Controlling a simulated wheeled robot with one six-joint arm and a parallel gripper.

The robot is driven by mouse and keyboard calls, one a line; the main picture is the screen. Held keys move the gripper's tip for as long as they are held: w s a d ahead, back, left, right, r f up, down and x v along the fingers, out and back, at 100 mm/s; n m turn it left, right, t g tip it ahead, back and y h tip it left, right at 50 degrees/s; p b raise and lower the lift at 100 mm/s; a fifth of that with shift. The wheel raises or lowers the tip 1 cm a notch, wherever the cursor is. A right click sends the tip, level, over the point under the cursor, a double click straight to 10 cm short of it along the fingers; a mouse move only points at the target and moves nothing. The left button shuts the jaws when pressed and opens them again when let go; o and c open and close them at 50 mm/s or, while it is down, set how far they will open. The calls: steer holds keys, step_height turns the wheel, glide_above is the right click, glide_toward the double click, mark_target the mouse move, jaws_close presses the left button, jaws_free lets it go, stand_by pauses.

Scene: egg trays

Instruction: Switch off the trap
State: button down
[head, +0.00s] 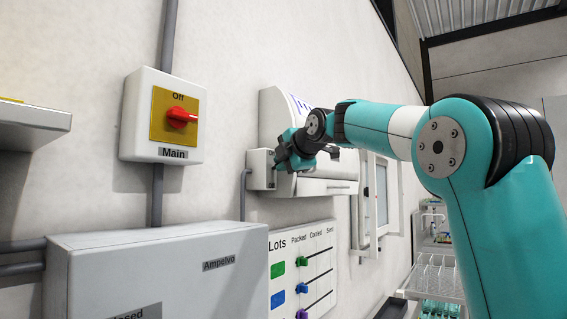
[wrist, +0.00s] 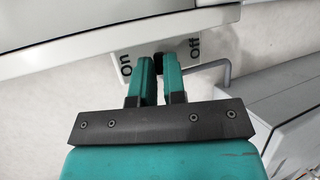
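The trap (head: 283,110) is a white wall unit with a curved cover. At its left end is a small white switch box (head: 260,170). My gripper (head: 283,163) is at this box. In the wrist view its teal fingers (wrist: 157,62) stand a narrow gap apart, tips over the plate, with something dark between them. The fingers partly hide the switch. I cannot tell whether they touch or grip it.
A main switch (head: 180,117) with a red knob on yellow hangs at left. Below are a grey Ampelvo cabinet (head: 160,250) and a Lots board (head: 312,265) with coloured sliders. A pipe (head: 243,200) runs below the switch box. A white-framed panel (head: 381,195) is beyond.

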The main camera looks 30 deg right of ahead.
steer(key=shift+f, duration=0.15)
steer(key=f+t+b, duration=0.1)
steer(key=b, duration=0.3)
steer(key=shift+s, duration=0.1)
steer(key=f+m+t+b, duration=0.1)
steer(key=t+b, duration=0.1)
steer(key=b, duration=0.4)
steer(key=shift+f, duration=0.2)
steer(key=m+t+b, duration=0.1)
steer(key=t+b, duration=0.1)
steer(key=b, duration=0.3)
steer(key=shift+f, duration=0.4)
steer(key=m+t+b, duration=0.1)
steer(key=t+b, duration=0.1)
steer(key=b, duration=0.2)
steer(key=shift+h+b, duration=0.3)
steer(key=shift+r, duration=0.1)
